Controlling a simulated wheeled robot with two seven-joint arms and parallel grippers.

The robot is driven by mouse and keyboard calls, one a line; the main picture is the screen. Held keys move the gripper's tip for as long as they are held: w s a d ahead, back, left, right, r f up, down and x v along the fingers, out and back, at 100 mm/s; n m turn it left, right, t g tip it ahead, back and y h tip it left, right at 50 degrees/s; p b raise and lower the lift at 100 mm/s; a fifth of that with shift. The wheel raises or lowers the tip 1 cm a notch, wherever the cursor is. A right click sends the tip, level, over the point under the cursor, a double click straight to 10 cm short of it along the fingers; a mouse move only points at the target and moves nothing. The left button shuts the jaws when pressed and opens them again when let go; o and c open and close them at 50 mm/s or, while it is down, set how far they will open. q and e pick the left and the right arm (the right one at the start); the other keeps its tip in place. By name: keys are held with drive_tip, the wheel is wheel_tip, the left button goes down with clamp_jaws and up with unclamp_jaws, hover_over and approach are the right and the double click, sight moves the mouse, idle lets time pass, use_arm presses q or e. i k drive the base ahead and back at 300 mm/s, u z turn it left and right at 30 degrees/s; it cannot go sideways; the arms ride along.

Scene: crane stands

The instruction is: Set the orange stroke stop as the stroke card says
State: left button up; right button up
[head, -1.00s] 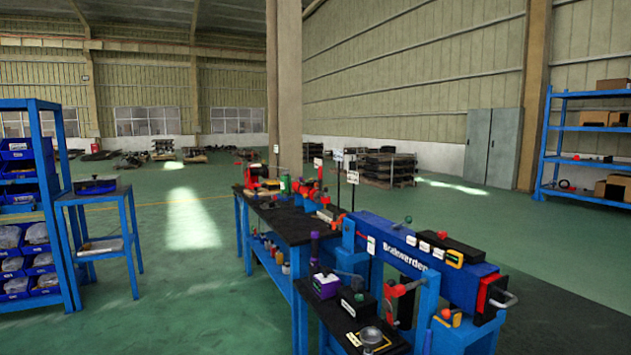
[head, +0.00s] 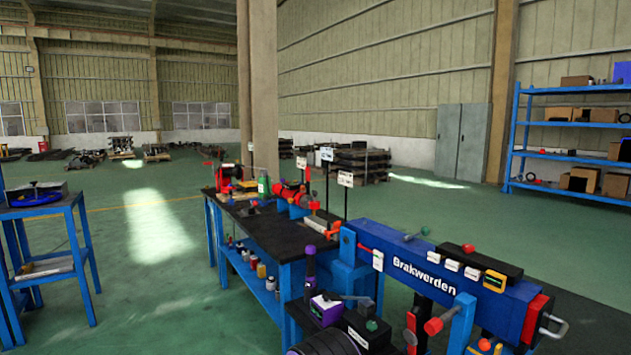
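A long blue machine (head: 400,268) with white lettering stands at the right on blue stands. On its top sits a black block (head: 471,259) with several small white tags and an orange-yellow framed piece (head: 495,281). An orange-red knob (head: 434,326) sticks out at its lower front. I cannot tell which part is the orange stroke stop. White cards on posts stand behind the bench, one at the front (head: 345,179), and a small white tag (head: 378,261) hangs on the machine's left end. Their writing is too small to read. Neither gripper is in view.
A black-topped blue bench (head: 262,230) with red tools runs behind the machine. A purple-and-black device (head: 326,309) stands before it. A small blue table (head: 45,235) is at left, blue shelves (head: 575,155) at right. Green floor (head: 160,290) between is clear.

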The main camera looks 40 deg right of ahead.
sight(337, 223)
drive_tip(key=z, duration=0.2)
drive_tip(key=i, duration=0.8)
drive_tip(key=z, duration=1)
drive_tip(key=i, duration=0.5)
drive_tip(key=z, duration=0.45)
